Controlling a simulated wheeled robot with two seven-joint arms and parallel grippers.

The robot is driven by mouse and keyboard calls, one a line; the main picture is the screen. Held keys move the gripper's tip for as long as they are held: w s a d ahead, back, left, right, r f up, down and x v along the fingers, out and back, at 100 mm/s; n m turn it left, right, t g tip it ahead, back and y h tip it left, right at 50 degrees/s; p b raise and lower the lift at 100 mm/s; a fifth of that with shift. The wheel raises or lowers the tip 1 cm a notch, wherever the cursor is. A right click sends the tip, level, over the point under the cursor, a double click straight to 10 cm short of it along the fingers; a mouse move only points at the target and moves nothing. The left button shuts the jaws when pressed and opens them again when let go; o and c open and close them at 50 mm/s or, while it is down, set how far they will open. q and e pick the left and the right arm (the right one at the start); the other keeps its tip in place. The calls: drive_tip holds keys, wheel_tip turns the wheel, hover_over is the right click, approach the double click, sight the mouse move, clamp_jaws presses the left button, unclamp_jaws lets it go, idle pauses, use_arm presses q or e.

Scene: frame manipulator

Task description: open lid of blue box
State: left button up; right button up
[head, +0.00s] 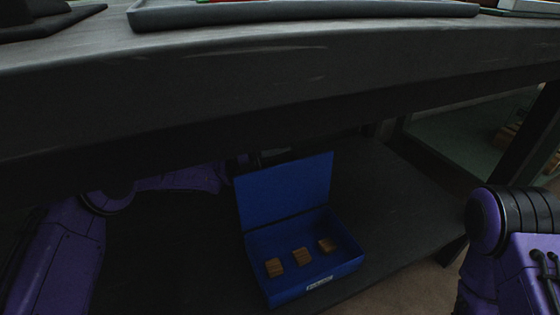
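The blue box (306,289) sits on the dark lower shelf under the table. Its lid (285,188) stands raised, roughly upright, at the back of the box, so the inside shows. Three small brown blocks lie inside: a left one (274,267), a middle one (301,256) and a right one (327,245). My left gripper (262,160) is at the lid's upper left edge, partly hidden behind the lid and in shadow. I cannot tell whether it touches the lid or how its fingers stand. My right gripper is out of view; only part of that arm shows at right.
The thick table edge (300,85) crosses above the box and limits the height over it. A grey tray (300,11) lies on the tabletop. The lower shelf (395,210) is clear to the right of the box. A dark table leg (530,130) stands at right.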

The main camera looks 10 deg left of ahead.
use_arm(q)
drive_tip(key=p+v, duration=0.2)
drive_tip(key=v, duration=0.8)
drive_tip(key=shift+a+p, duration=0.3)
drive_tip(key=shift+p, duration=0.05)
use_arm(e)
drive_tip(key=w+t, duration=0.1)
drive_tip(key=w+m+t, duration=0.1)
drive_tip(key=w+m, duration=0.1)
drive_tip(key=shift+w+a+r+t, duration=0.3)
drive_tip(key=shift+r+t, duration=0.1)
use_arm(q)
drive_tip(key=shift+f, duration=0.1)
